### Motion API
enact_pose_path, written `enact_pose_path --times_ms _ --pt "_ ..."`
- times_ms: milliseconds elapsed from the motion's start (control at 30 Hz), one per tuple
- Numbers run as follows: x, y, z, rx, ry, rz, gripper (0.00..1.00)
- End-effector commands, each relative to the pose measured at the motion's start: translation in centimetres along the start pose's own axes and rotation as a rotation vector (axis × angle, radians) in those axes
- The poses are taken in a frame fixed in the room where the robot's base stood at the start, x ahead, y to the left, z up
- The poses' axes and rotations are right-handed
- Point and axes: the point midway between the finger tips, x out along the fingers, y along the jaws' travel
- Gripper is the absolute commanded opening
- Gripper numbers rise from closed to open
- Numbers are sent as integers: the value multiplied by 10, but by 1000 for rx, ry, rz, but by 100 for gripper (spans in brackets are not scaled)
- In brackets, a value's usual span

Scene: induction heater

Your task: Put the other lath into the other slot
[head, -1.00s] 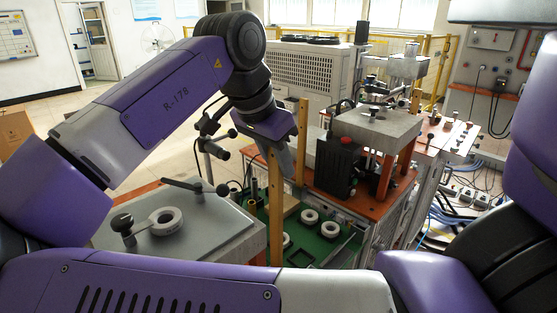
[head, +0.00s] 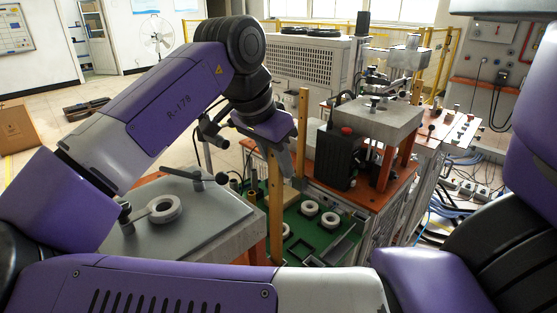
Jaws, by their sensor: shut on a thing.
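Two upright pale wooden laths show. The near lath (head: 276,205) comes down from under my gripper (head: 283,158), which is shut on it. Its lower end is hidden behind my arm. The other lath (head: 303,120) stands upright just right of and behind my gripper. The gripper partly covers its lower part, and I cannot make out its foot. The green tray (head: 298,233) lies below and behind the near lath. No slot can be made out clearly, and I cannot tell whether the held lath's foot touches anything.
A grey slab (head: 195,215) with a white ring (head: 164,208) and a black handle stands left of the near lath. Several rings lie in the green tray. A black box (head: 337,158) and a stone-topped press (head: 377,118) stand close on the right.

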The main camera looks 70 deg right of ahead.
Motion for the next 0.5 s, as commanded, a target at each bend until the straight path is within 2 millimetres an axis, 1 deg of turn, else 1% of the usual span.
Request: enact_pose_path --times_ms 267,467,500 --pt "7 0 3 0 1 1 0" --pt "6 0 3 0 0 1 0" --pt "6 0 3 0 0 1 33"
